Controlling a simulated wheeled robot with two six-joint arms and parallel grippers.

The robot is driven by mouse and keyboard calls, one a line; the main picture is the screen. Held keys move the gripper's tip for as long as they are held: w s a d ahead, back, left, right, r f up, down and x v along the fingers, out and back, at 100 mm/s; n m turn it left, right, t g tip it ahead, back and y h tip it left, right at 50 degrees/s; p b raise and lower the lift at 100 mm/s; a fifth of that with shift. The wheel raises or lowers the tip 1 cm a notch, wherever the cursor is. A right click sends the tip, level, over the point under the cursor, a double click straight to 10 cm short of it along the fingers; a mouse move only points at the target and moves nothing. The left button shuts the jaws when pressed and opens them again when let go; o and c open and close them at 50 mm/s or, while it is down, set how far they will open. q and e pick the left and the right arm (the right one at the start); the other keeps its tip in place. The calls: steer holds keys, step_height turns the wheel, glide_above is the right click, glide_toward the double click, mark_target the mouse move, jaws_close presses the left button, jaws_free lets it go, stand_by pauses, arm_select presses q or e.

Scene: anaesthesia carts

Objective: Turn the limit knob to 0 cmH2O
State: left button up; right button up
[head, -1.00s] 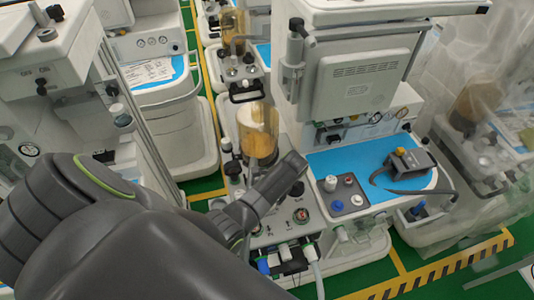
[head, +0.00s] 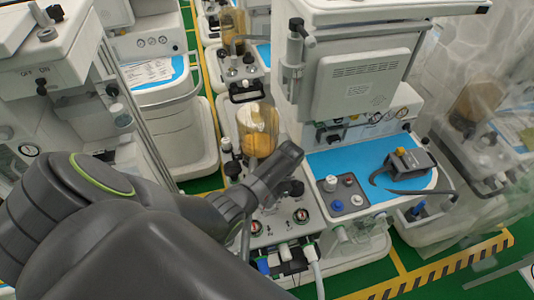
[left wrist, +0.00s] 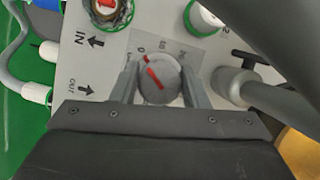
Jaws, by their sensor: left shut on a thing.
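The limit knob (left wrist: 160,80) is a round grey knob with a red pointer line. It sits on a pale panel in the left wrist view, and its pointer slants up-left toward the printed 0 and a short red mark beside it. My left gripper (left wrist: 163,92) has one finger on each side of the knob and is shut on it. In the head view my left gripper (head: 272,176) is over the middle cart's front panel (head: 265,232); its fingertips and the knob are hidden there. My right gripper is not in view.
Near the knob, the left wrist view shows green-rimmed ports (left wrist: 107,10), a grey tube (left wrist: 12,50) and a dark T-shaped handle (left wrist: 243,58). The cart also carries an amber canister (head: 257,130) and a blue work surface (head: 345,160). Other carts stand close on both sides.

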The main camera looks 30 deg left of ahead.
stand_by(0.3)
arm_select(q)
steer(key=o, duration=1)
